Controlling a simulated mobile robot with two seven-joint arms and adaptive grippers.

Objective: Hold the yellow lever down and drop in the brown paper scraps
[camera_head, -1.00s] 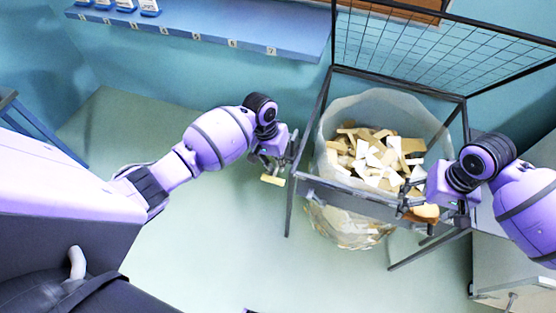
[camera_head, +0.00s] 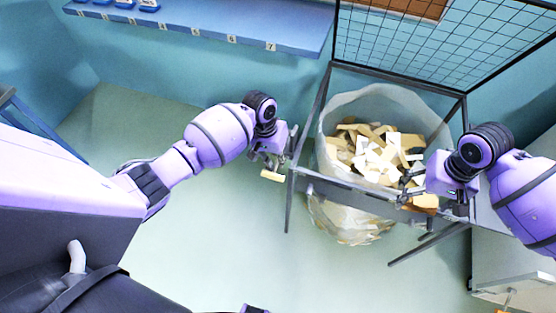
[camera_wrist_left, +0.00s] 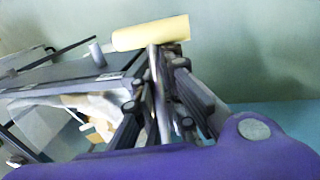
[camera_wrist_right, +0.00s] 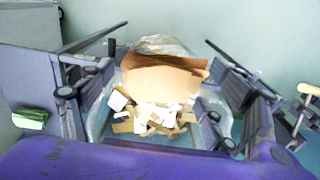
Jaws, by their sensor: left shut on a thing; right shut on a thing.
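My left gripper (camera_head: 268,160) is shut on the yellow lever (camera_head: 272,176) at the left side of the dark frame. In the left wrist view the yellow lever (camera_wrist_left: 150,33) lies across the fingertips. My right gripper (camera_head: 412,188) is shut on brown paper scraps (camera_head: 425,201) at the frame's front right. In the right wrist view the brown scraps (camera_wrist_right: 160,82) are between the fingers, with the bag's contents beyond. The clear bag (camera_head: 345,222) hangs in the frame and holds many tan and white scraps (camera_head: 378,155).
The dark metal frame (camera_head: 335,187) surrounds the bag. A mesh lid (camera_head: 430,50) stands raised at its back. A blue shelf (camera_head: 200,28) with numbered places runs along the wall. A grey cabinet (camera_head: 510,265) stands at the lower right. The floor left of the frame is clear.

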